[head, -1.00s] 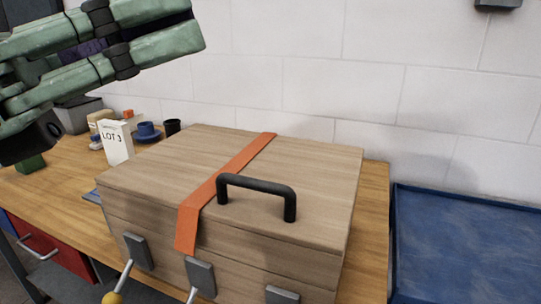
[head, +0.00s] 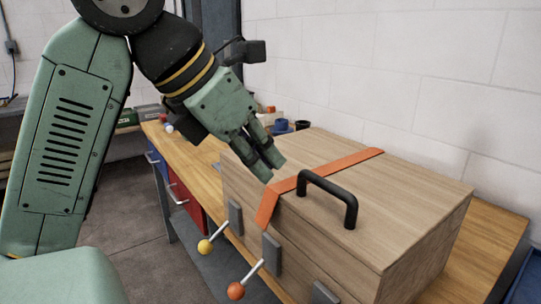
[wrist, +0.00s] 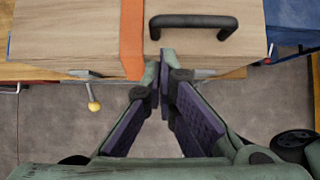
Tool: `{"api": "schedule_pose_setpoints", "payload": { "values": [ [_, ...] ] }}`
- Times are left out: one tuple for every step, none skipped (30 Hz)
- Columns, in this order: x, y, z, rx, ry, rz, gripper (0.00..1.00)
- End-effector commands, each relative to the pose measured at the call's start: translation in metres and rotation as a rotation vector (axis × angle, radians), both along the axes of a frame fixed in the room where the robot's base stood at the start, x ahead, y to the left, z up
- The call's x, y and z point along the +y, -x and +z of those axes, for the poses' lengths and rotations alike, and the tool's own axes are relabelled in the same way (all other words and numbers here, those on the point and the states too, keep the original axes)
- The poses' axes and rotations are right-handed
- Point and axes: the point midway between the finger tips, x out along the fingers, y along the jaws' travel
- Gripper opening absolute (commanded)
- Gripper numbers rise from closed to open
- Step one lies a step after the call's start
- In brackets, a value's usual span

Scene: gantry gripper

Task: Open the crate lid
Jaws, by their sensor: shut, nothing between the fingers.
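A wooden crate (head: 330,245) stands on the bench, its lid (head: 400,185) down flat. A black handle (head: 330,190) stands on the lid; it also shows in the wrist view (wrist: 195,20). An orange strap (head: 325,168) lies across the lid and hangs over the front edge. Grey latches (head: 271,253) sit along the crate's front. One lever has a yellow knob (head: 205,246), another an orange knob (head: 236,290). My gripper (head: 275,172) is shut and empty, near the lid's front edge. In the wrist view its fingertips (wrist: 167,58) appear just right of the strap (wrist: 132,40).
The wooden bench (head: 490,235) runs under the crate. Blue and dark cups (head: 282,126) stand behind the crate at the left. A white block wall (head: 400,75) rises close behind. Red drawers (head: 186,203) are below the bench. The floor at the left is clear.

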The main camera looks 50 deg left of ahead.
Motion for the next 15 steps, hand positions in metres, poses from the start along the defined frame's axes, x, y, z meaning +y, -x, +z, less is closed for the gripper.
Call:
{"api": "schedule_pose_setpoints", "payload": {
  "values": [
    [0.000,-0.006,-0.007,0.001,0.001,-0.001,0.00],
    [-0.001,-0.009,-0.012,0.002,0.001,-0.002,0.00],
    [-0.001,-0.014,-0.018,0.000,0.002,-0.003,0.00],
    [-0.002,-0.017,-0.022,0.000,0.000,-0.003,0.00],
    [-0.001,-0.020,-0.026,0.000,0.001,-0.002,0.00],
    [-0.002,-0.024,-0.031,0.001,0.001,-0.003,0.00],
    [-0.003,-0.027,-0.035,0.000,0.001,-0.003,0.00],
    [-0.003,-0.030,-0.038,-0.001,0.002,-0.003,0.00],
    [-0.003,-0.033,-0.042,-0.001,0.001,-0.002,0.00],
    [-0.003,-0.035,-0.045,-0.001,0.001,-0.002,0.00],
    [-0.003,-0.036,-0.047,-0.001,0.002,-0.001,0.00],
    [-0.003,-0.038,-0.050,-0.001,0.002,-0.001,0.00],
    [-0.003,-0.039,-0.052,-0.001,0.002,-0.001,0.00],
    [-0.003,-0.040,-0.053,-0.001,0.001,-0.001,0.00],
    [-0.003,-0.041,-0.054,-0.002,0.000,0.000,0.00]
  ]
}}
